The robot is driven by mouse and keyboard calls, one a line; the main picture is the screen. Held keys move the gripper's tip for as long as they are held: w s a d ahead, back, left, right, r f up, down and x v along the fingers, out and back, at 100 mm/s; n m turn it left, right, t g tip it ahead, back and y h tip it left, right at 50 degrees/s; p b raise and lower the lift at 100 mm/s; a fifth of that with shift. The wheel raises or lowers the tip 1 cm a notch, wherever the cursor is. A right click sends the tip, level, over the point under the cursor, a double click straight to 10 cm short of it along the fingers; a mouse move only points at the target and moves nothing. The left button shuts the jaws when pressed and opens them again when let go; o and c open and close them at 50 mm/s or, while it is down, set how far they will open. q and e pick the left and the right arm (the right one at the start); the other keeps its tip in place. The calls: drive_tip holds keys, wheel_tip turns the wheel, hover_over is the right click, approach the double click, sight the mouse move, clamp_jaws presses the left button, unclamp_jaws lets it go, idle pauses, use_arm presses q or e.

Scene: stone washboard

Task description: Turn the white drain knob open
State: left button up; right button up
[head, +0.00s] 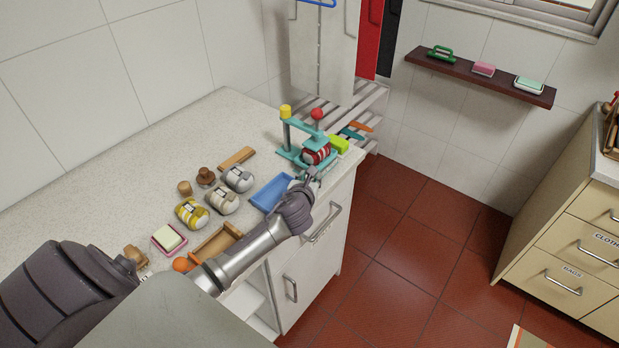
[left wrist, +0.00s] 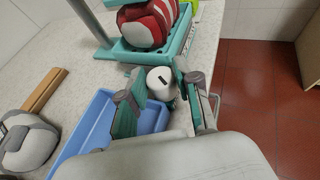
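The white drain knob (left wrist: 160,82), a short white cylinder with a dark mark on top, shows in the left wrist view below the teal press frame (left wrist: 187,38). My left gripper (left wrist: 161,72) is open, with one finger on each side of the knob; I cannot tell whether either touches it. In the head view my left gripper (head: 311,178) is at the counter's front edge beside the teal press (head: 290,153), and the knob is not clearly visible there. A red-and-white striped roll (head: 316,153) sits in the press. My right gripper is not in view.
A blue tray (head: 270,193) lies just left of my left gripper. Several rolled cloths, including a grey one (head: 239,179), wooden pieces and a soap dish are farther left on the counter. A lime green block (head: 339,143) is beyond the press.

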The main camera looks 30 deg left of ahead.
use_arm(q)
drive_tip(key=o, duration=0.3)
drive_tip(key=v, duration=1.2)
